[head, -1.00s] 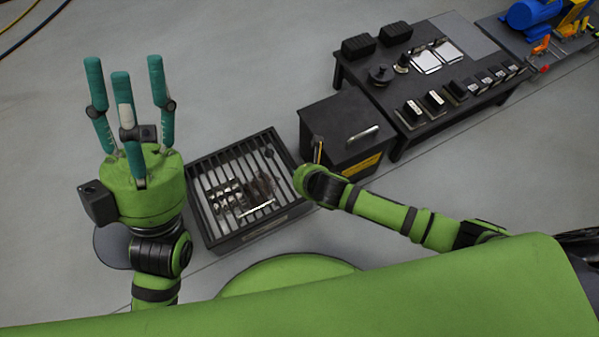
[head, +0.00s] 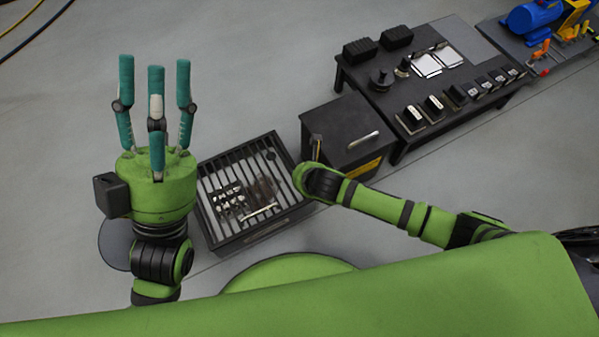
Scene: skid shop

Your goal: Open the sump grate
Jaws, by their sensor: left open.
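The sump grate (head: 234,168) is a set of parallel light bars lying flat across a dark, low rectangular box (head: 262,233) on the floor, left of centre. A thin pale bar (head: 258,212) lies near its front edge, with small silvery pieces and a dark smudge beside it. My left gripper (head: 156,78) is open and empty, its three teal fingers spread and pointing up the picture, left of the grate and apart from it. My right arm comes in from the right and ends at the grate box's right edge; its gripper fingers cannot be made out.
A dark cabinet (head: 345,125) with a pale handle and yellow label stands right of the grate box. Beyond it is a black table (head: 440,97) with blocks and papers. A blue machine (head: 535,15) is at top right. The floor behind the grate is clear.

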